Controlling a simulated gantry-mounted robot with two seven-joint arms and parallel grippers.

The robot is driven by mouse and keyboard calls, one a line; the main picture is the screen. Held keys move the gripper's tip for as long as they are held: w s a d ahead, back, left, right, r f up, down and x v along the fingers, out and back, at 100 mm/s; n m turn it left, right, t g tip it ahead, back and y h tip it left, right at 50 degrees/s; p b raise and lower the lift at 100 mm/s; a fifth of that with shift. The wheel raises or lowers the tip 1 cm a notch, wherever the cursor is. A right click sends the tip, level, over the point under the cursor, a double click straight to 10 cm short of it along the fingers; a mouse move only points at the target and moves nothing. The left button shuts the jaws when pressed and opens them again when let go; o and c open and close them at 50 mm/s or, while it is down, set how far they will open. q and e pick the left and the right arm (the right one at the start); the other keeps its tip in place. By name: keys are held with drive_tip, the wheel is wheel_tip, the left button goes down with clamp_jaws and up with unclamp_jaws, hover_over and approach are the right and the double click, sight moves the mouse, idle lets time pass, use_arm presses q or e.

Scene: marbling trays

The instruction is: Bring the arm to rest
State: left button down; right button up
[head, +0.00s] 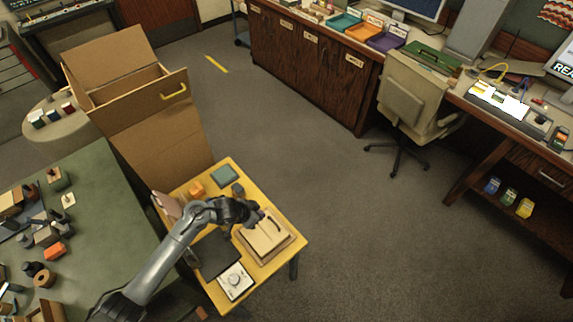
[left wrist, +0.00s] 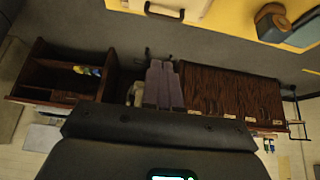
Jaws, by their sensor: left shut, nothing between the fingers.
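My left arm reaches in from the lower left of the head view. Its gripper (head: 259,215) is over the small yellow table (head: 284,262), close to a flat pale wooden tray or box (head: 266,242) with a dark handle. In the left wrist view my gripper's grey-purple fingers (left wrist: 164,66) are together with nothing between them. The yellow table top (left wrist: 228,18) and the dark handle (left wrist: 165,13) show at the top of that view, apart from the fingers in the picture. My right gripper is not in view.
The table also carries a white dial box (head: 235,282), a dark panel (head: 215,255), an orange block (head: 197,188) and a green block (head: 222,175). A green table (head: 100,190) with many small items and a tall cardboard-coloured cabinet (head: 155,130) stand left. The floor (head: 390,240) to the right is clear.

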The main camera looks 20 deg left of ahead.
use_arm(q)
drive_tip(key=s+d+r+p, duration=0.1)
drive_tip(key=s+d+p, duration=0.2)
drive_tip(key=s, duration=0.3)
drive_tip(key=s+d+r+n+g+p, duration=0.1)
drive_tip(key=s+d+p, duration=0.15)
drive_tip(key=s, duration=0.35)
drive_tip(key=s+d+r+p, duration=0.1)
drive_tip(key=s+d+p, duration=0.2)
drive_tip(key=s, duration=0.3)
drive_tip(key=s+a+r+n+y+p, duration=0.1)
drive_tip(key=s+a+r, duration=0.1)
drive_tip(key=r, duration=0.9)
drive_tip(key=s+a+r+n+g+y+p, duration=0.1)
drive_tip(key=s+r, duration=0.4)
drive_tip(key=r, duration=0.6)
drive_tip(key=shift+s+a+n+y+p, duration=0.25)
drive_tip(key=shift+a+y+p, duration=0.2)
drive_tip(key=shift+a, duration=0.65)
drive_tip(key=c, duration=1.8)
unclamp_jaws()
drive_tip(key=shift+w, duration=0.1)
drive_tip(key=shift+c, duration=0.2)
